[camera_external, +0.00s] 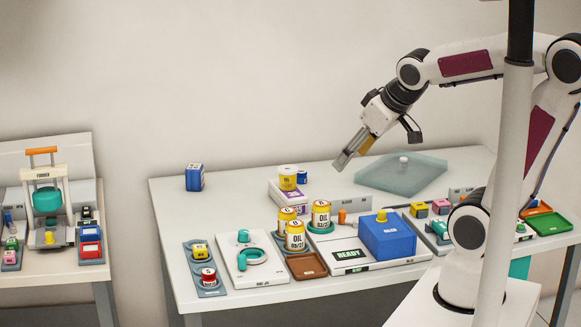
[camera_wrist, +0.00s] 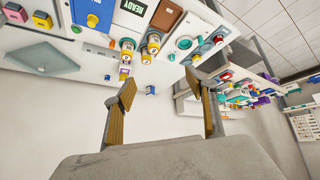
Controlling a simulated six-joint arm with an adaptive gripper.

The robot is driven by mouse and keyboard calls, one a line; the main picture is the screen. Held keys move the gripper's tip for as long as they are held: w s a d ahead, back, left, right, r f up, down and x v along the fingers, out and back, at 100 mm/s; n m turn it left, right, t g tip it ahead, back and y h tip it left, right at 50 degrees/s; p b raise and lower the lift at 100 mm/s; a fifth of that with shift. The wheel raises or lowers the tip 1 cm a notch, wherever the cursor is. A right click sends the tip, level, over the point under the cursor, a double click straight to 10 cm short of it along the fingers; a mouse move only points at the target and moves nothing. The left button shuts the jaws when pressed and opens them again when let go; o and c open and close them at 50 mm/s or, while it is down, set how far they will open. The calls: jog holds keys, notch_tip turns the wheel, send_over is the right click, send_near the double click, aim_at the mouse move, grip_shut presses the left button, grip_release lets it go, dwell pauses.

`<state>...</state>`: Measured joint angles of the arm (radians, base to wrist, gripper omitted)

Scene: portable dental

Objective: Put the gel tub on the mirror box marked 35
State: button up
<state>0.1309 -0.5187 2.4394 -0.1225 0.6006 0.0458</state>
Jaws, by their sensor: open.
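A small yellow tub with a white lid (camera_external: 288,178), which looks like the gel tub, stands upright on the white and purple mirror box marked 35 (camera_external: 279,194). The box and tub also show small in the wrist view, left of centre, with the box's purple side (camera_wrist: 125,69) visible. My gripper (camera_external: 345,162) is raised above the table, to the right of the tub and apart from it. In the wrist view my gripper (camera_wrist: 160,86) has its two fingers wide apart with nothing between them.
Several yellow OIL cans (camera_external: 295,236) stand in front of the box. A blue block (camera_external: 195,177) stands at the back left, and a small blue jar (camera_external: 303,177) is beside the tub. A blue box (camera_external: 387,235) and a translucent slab (camera_external: 402,174) are to the right.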

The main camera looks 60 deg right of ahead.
jog(key=s+a+n+g+y, duration=0.1)
jog(key=s+a, duration=0.5)
jog(key=s, duration=0.3)
jog(key=shift+s+f+y, duration=0.2)
jog(key=shift+f+y, duration=0.2)
jog(key=shift+f, duration=0.05)
dwell(0.7)
